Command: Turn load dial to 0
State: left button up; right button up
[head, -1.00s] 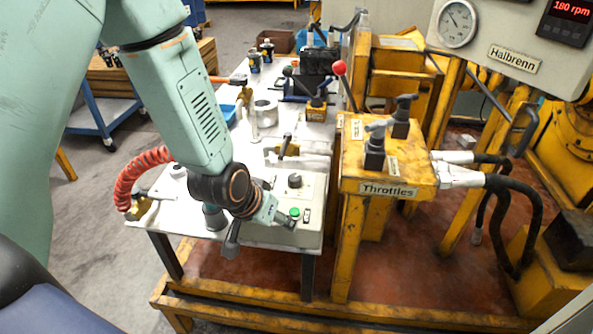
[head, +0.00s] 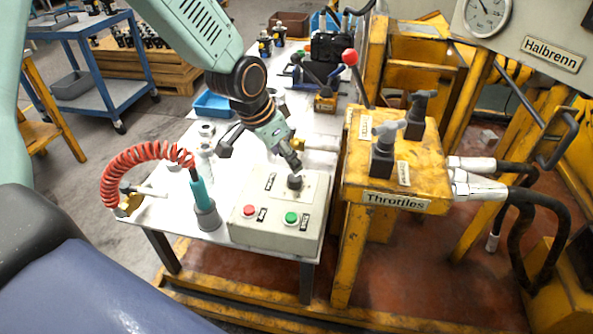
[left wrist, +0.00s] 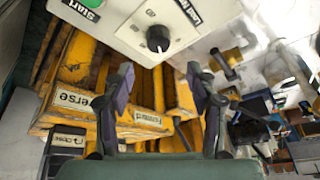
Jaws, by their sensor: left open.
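The load dial (head: 294,182) is a small black knob on top of the grey control box (head: 245,234). In the left wrist view the dial (left wrist: 157,38) sits on its pale plate, ahead of the fingertips and roughly between them. Its label is partly readable as "Load". A small white mark shows on the knob, but the scale is too small to read. My left gripper (head: 262,156) is open and empty, with one finger close to the dial in the head view; contact cannot be told. It also shows in the left wrist view (left wrist: 160,82), its fingers spread apart.
The box has a red button (head: 249,211) and a green button (head: 291,218). A teal-handled tool (head: 203,200) with a coiled red hose stands left of it. The yellow throttle stand (head: 395,180) with two levers is close on the right.

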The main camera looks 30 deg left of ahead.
aim_at(295, 177)
pick_arm(q)
jog(key=b+x, duration=0.1)
jog(key=x, duration=0.1)
jog(key=b+x, duration=0.2)
jog(key=s+b+x, duration=0.1)
jog(key=x, duration=0.1)
jog(key=shift+a+f+b, duration=0.1)
jog(key=shift+f+b, duration=0.25)
jog(key=shift+f, duration=0.05)
jog(key=shift+w+f+b, duration=0.45)
jog(key=shift+f, duration=0.15)
jog(key=shift+r, duration=0.1)
jog(key=shift+d, duration=0.25)
jog(key=c, duration=1.1)
jog(key=shift+c, duration=0.2)
